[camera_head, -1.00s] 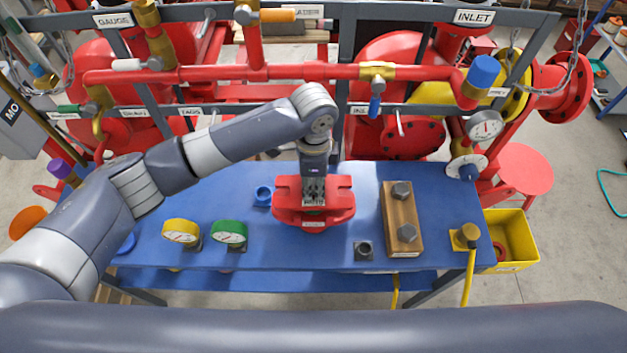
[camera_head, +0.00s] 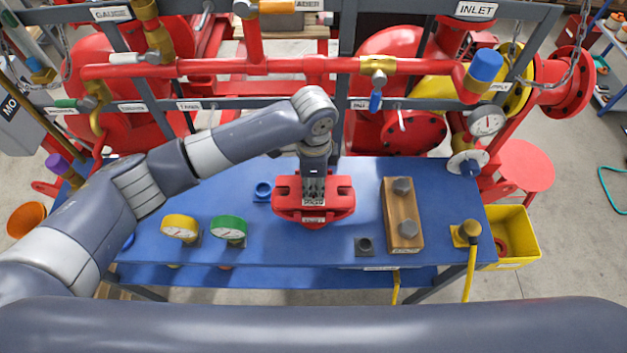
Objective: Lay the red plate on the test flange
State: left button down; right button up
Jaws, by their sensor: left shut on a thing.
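My left gripper (camera_head: 313,187) comes down from above at the middle of the blue bench and is shut on the red plate (camera_head: 338,199). The red plate is wide, with notches at its sides, and looks about level. A red rim with a white label shows at its front edge, low over the bench. I cannot make out the test flange as a separate part; whatever lies under the plate is hidden by it. I cannot tell whether the plate touches anything below. My right gripper is not in view.
On the blue bench (camera_head: 310,253) stand yellow (camera_head: 179,228) and green (camera_head: 228,228) gauges, a blue ring (camera_head: 263,191), a wooden block with two bolts (camera_head: 401,213) and a small dark socket (camera_head: 364,245). Red pipework (camera_head: 210,71) crosses behind. A yellow bin (camera_head: 516,230) stands right.

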pick_arm(q)
jog(key=shift+f, duration=0.15)
jog(key=c, duration=1.3)
grip_release()
jog(key=shift+c, duration=0.2)
jog(key=shift+o, duration=0.6)
jog(key=shift+f, duration=0.1)
notch_tip(320, 180, up, 12)
